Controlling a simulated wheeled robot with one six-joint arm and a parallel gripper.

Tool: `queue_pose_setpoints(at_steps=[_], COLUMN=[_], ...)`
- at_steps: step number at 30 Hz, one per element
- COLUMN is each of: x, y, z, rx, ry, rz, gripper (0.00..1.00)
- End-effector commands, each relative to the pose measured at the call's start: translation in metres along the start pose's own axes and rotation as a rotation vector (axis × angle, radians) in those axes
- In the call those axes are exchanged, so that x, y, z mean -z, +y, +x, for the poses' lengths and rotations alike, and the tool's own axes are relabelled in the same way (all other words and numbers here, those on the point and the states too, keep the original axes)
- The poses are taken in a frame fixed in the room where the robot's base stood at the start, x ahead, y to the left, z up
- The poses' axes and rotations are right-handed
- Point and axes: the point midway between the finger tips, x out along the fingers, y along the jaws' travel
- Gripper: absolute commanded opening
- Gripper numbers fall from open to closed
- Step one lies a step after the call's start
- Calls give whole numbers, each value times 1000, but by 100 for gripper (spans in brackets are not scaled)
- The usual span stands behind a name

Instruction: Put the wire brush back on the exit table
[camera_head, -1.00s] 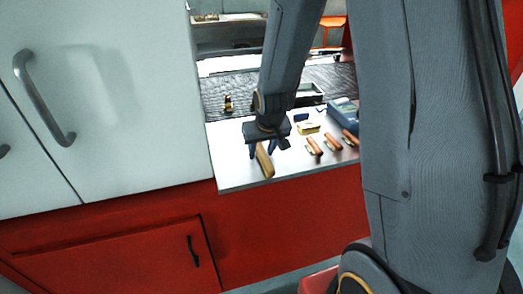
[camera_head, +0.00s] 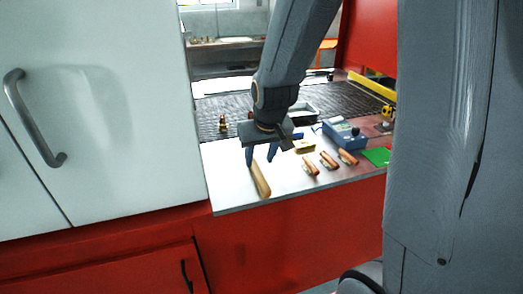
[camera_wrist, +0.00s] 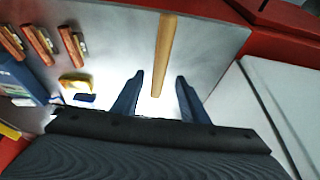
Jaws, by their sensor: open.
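The wire brush, seen as a long pale wooden handle (camera_head: 261,181), lies on the light metal exit table (camera_head: 232,197) near its front edge. I cannot make out its bristles. My gripper (camera_head: 261,161) points down over the brush's far end with its two blue fingers spread. In the wrist view the handle (camera_wrist: 165,45) runs away from between the open fingers (camera_wrist: 160,78) toward the table edge. The fingers are apart from it on both sides. I cannot tell how high the fingertips are above the table.
Several small wooden-handled tools (camera_head: 329,160) lie to the right, with a yellow block (camera_head: 304,147), a blue device (camera_head: 343,132) and a green sheet (camera_head: 378,157). The dark mesh belt (camera_head: 208,108) runs behind, carrying a small brass part (camera_head: 223,124). A white cabinet (camera_head: 110,110) stands at left.

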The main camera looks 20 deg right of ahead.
Motion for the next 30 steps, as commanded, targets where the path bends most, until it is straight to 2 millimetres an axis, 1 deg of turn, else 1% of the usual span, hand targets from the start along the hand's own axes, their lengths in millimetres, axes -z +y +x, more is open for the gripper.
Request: queue_pose_setpoints(at_steps=[1, 6, 12, 14, 16, 17, 18, 21, 22, 24, 25, 30], x=[2, 2, 0, -5, -28, -43, -63, -108, -117, -132, -135, -136], y=[0, 0, 0, 0, 0, 0, 0, 0, 0, 0, 0, 0], z=[-7, -28, -42, -43, -41, -40, -38, -36, -36, -36, -36, -36], rx=[0, 0, 0, 0, 0, 0, 0, 1, 1, 2, 2, 2], ry=[5, 5, 1, -9, -48, -74, -110, -189, -206, -232, -238, -241], rz=[0, 0, 0, 0, 1, 1, 2, 4, 5, 5, 5, 5], gripper=[40, 40, 40, 40, 40, 40, 40, 40, 40, 40, 40, 40])
